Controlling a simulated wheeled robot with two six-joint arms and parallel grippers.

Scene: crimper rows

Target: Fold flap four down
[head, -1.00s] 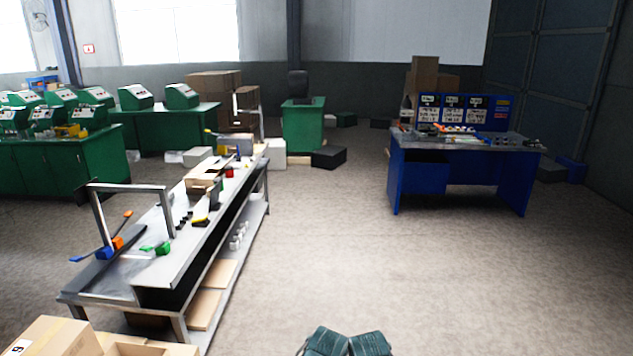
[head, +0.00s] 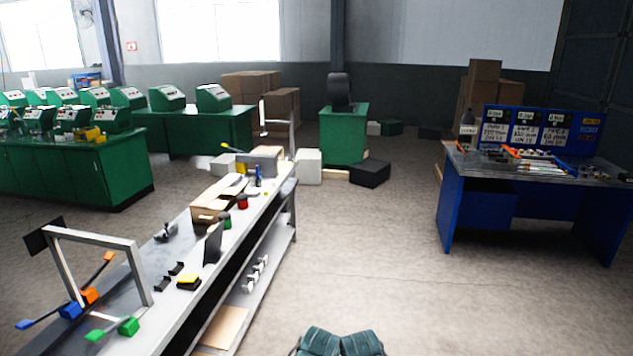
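No flap with a number on it can be made out in the head view. A light brown open box or tray (head: 207,213) sits on the long grey workbench (head: 178,252), with pale pieces (head: 228,186) at its back; whether any of these is a flap I cannot tell. Neither of my grippers shows.
A metal frame (head: 95,236) with blue, orange and green handled tools stands on the bench's near end. A blue desk (head: 450,212) is at right, a green cabinet (head: 343,135) and a black box (head: 370,173) at the back. The floor between is clear.

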